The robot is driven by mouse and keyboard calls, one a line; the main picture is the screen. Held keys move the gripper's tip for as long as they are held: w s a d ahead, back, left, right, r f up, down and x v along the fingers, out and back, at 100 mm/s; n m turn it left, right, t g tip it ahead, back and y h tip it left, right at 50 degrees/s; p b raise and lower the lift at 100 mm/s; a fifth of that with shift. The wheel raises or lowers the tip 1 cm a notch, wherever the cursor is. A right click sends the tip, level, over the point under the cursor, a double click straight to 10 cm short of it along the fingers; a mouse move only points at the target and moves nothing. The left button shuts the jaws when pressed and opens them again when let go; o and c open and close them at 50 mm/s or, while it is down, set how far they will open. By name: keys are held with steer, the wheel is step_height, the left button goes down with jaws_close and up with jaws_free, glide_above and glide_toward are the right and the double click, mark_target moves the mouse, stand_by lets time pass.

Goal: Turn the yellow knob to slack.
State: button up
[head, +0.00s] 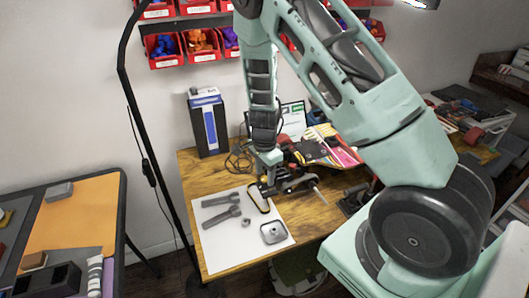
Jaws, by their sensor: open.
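My gripper (267,184) points down at the inner edge of the white mat (225,244) on the wooden workbench. Its jaws are open, but the fingers are small and dark against the parts around them. I cannot clearly make out a yellow knob; the spot at and below the fingers is crowded and partly hidden by my gripper. A dark looped part with a yellowish edge (258,198) lies just below the fingers on the mat. A dark mechanism with a pale rod (319,195) is right of the fingers. I cannot tell whether the gripper touches anything.
Two grey wrenches (221,216), a small nut (246,222) and a grey square plate (273,233) lie on the mat. A black lamp pole (147,145) rises at left. Red bins (163,49) hang above. Colourful papers (336,153) lie right.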

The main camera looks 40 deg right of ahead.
mark_target(264, 178)
step_height(264, 178, up, 16)
steer(key=shift+r, duration=0.25)
stand_by(0.6)
